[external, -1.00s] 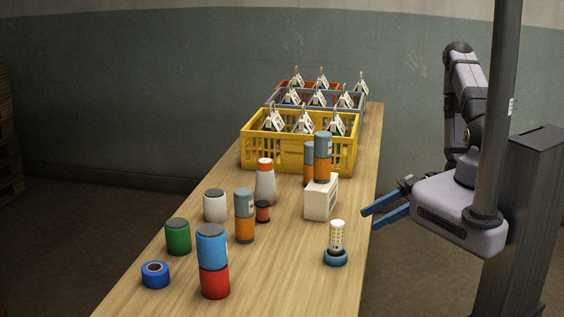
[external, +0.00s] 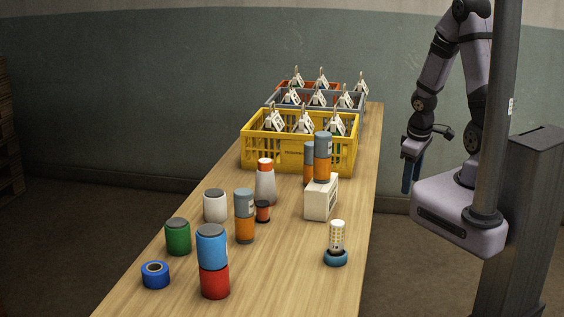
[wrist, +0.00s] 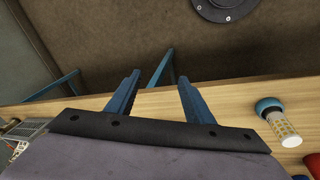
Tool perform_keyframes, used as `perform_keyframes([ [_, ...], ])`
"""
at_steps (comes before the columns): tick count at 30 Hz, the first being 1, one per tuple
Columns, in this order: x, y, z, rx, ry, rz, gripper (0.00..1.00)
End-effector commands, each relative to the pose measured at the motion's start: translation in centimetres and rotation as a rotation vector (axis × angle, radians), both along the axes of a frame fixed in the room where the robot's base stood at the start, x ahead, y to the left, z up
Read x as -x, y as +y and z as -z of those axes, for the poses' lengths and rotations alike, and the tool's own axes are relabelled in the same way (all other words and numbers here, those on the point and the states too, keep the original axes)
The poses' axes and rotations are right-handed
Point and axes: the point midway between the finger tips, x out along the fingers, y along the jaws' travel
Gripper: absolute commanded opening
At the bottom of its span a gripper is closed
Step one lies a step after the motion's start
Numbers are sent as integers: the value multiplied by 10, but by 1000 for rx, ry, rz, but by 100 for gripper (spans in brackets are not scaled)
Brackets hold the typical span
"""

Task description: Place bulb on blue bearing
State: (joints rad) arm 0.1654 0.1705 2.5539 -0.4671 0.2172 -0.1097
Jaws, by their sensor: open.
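The bulb (external: 337,235), a pale lattice cylinder with a white cap, stands upright near the right edge of the table. Under it is a round teal-blue piece (external: 336,258), which looks like the blue bearing; the bulb appears seated on it. Both show at the right of the wrist view, the bulb (wrist: 284,128) and the blue piece (wrist: 268,105). My gripper (external: 410,178) is open and empty, pointing down beyond the table's right edge, well clear of the bulb. Its two blue fingers (wrist: 159,76) are spread in the wrist view with nothing between them.
A darker blue ring (external: 155,274) lies at the front left. Several cans stand nearby, including a blue one (external: 212,245) on a red one (external: 215,281). A white box (external: 321,197) carries orange-grey cylinders. A yellow crate (external: 300,157) stands behind. Table around the bulb is clear.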

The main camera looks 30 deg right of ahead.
Motion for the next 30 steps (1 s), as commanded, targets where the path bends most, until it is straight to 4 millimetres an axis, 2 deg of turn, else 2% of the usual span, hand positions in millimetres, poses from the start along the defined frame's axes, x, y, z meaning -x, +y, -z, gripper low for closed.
perform_keyframes([
  [1,7,8,-15,-9,12,75,48],
  [6,41,41,-45,-90,98,282,48],
  [12,64,69,-61,-161,163,380,48],
  [30,67,72,-63,-171,174,393,48],
])
